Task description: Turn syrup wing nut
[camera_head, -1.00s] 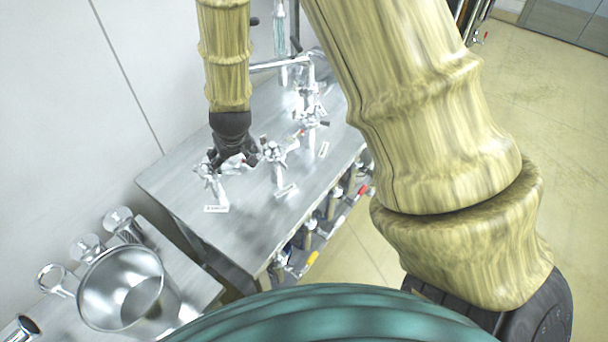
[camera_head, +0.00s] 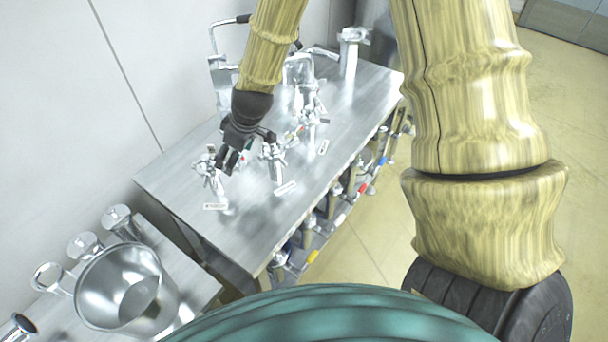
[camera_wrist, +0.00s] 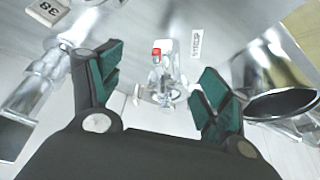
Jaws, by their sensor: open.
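My gripper (camera_head: 237,156) is open and empty, with dark fingers, between and slightly above two silver valves on the steel table (camera_head: 240,235). In the wrist view its two green-padded fingers (camera_wrist: 157,85) stand apart with a silver valve (camera_wrist: 157,52) in the gap beyond them. That valve has a red mark on top and a small label (camera_wrist: 196,44) beside it, too small to read. In the head view the front-left valve (camera_head: 208,170) stands just left of the fingers. Another valve (camera_head: 270,158) stands just to their right. I cannot tell which is the syrup one.
More silver valves (camera_head: 312,110) and fittings stand farther back on the table. A steel bucket (camera_head: 100,290) and several metal cups sit on a lower bench at left front. The wall is close behind. Coloured-handled pipes run below the table's right edge.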

